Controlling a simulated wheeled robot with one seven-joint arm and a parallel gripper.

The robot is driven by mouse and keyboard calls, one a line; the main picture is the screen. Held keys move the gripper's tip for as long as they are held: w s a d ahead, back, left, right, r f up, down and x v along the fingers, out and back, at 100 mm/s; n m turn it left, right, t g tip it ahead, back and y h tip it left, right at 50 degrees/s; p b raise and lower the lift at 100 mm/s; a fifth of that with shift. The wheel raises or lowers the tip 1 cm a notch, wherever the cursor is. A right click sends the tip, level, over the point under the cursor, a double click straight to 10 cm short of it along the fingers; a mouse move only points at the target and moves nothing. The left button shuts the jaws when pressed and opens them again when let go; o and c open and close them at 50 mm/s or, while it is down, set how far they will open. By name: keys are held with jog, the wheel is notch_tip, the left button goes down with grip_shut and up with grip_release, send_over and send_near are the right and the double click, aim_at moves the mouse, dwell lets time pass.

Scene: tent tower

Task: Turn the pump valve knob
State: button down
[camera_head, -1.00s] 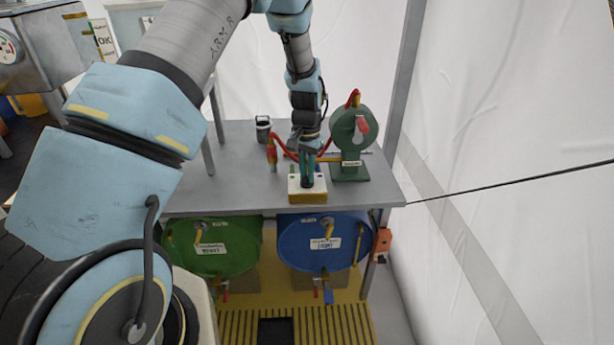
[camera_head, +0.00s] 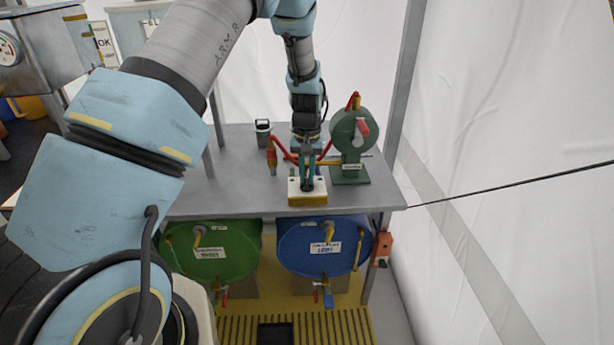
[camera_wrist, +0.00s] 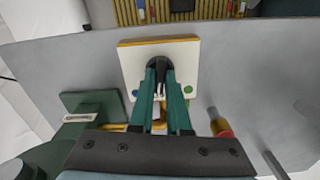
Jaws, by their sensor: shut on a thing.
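The pump valve is a white box with a yellow lower edge (camera_head: 306,198) on the grey table, beside the green pump (camera_head: 350,137). In the wrist view its white top face (camera_wrist: 186,58) shows a blue and a green dot, with a dark round knob (camera_wrist: 157,64) in the middle. My gripper (camera_head: 307,186) reaches down onto the box from above. In the wrist view the green fingers of my gripper (camera_wrist: 159,78) are shut on the dark knob, one finger on each side. The fingers partly hide the knob.
A red and yellow hose nozzle (camera_head: 271,156) and a small dark cup (camera_head: 263,131) stand on the grey table (camera_head: 225,195). A green barrel (camera_head: 213,247) and a blue barrel (camera_head: 325,245) lie below it. A dark cable crosses at the right.

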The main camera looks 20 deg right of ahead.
aim_at(307, 179)
jog(key=c, duration=0.9)
grip_release()
jog(key=shift+r, duration=0.1)
notch_tip(307, 179, up, 11)
jog(key=shift+f+b, duration=0.15)
jog(key=shift+b, duration=1.05)
jog(key=s+a+r+n, duration=0.1)
jog(key=a+r, duration=0.1)
jog(key=a, duration=0.8)
jog(key=s+a+r+n, duration=0.1)
jog(key=a+n, duration=0.1)
jog(key=a, duration=0.8)
jog(key=shift+n+t, duration=0.6)
jog(key=shift+t, duration=0.2)
jog(key=s+a, duration=0.3)
jog(key=a, duration=0.1)
jog(key=s+a, duration=0.3)
jog(key=a, duration=0.1)
jog(key=s+a, duration=0.3)
jog(key=a, duration=0.1)
jog(key=shift+s+a+r, duration=0.15)
jog(key=shift+s+r, duration=0.05)
jog(key=shift+s, duration=0.05)
